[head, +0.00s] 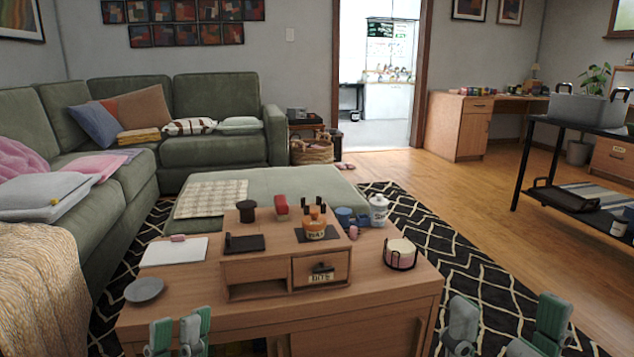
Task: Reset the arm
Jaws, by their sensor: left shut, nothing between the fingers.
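My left gripper (180,332) shows at the bottom edge, left of centre, in front of the wooden table (375,300). Its grey-green fingers are close together, with nothing between them. My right gripper (507,325) shows at the bottom right, past the table's right end and over the patterned rug. Its two fingers stand wide apart and nothing is between them. The rest of both arms is mostly out of view.
On the table stand a wooden organizer (256,270) with a drawer labelled "BITS", a grey dish (144,289), a white pad (174,251) and a round container in a black holder (400,253). A green sofa (220,100) stands behind. Open wood floor (430,185) lies right.

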